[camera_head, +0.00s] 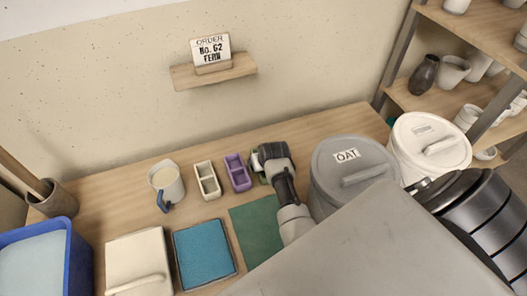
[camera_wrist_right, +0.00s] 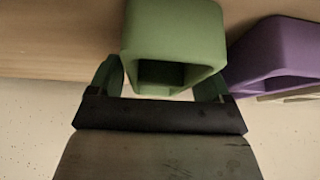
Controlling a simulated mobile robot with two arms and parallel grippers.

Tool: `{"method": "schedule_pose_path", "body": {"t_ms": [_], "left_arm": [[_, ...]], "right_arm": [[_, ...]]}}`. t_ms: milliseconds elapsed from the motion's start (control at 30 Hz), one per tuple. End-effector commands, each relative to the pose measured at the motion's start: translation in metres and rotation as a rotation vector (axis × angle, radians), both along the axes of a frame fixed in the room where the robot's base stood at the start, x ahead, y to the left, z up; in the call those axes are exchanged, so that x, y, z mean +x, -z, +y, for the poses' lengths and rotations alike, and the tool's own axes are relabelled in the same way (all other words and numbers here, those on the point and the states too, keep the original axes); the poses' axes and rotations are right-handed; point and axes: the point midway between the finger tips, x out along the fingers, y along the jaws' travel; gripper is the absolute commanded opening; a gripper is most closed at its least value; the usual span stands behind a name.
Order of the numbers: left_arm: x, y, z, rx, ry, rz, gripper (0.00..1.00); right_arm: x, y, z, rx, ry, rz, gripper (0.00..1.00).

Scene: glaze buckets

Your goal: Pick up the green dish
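The green dish (camera_wrist_right: 176,32) fills the top middle of the right wrist view, with its hollow inside facing the camera. My right gripper (camera_wrist_right: 166,80) has its two fingers apart, one on each side of the dish's near part. I see no firm contact of the fingers with the dish. In the head view my right gripper (camera_head: 270,158) is over the table beside the purple dish and hides nearly all of the green dish. My left gripper is not in view.
The purple dish (camera_head: 238,172) is just left of my right gripper, with a cream dish (camera_head: 208,180) beyond it. A mug (camera_head: 166,181), a blue tile (camera_head: 205,252), a green mat (camera_head: 256,228) and a grey lidded OAT bucket (camera_head: 345,165) stand around. The wall is close behind.

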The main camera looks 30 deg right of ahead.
Motion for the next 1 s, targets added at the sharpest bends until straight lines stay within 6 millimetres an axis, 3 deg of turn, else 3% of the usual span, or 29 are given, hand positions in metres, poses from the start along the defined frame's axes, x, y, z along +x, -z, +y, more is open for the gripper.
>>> {"method": "schedule_pose_path", "body": {"t_ms": [33, 333, 567, 667, 1000], "left_arm": [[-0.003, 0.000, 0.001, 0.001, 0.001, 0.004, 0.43], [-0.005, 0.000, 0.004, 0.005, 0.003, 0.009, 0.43], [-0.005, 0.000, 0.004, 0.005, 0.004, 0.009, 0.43], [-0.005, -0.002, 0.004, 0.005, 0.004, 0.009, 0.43], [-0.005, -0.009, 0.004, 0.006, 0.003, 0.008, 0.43]], "right_arm": [[0.000, 0.000, 0.000, 0.000, 0.000, 0.000, 0.71], [0.000, -0.001, 0.000, 0.000, 0.000, -0.002, 0.28], [0.000, -0.003, 0.000, -0.001, 0.000, -0.003, 0.28], [0.001, -0.013, 0.000, -0.002, -0.001, -0.005, 0.28], [0.001, -0.079, 0.000, -0.003, 0.000, -0.006, 0.28]]}}
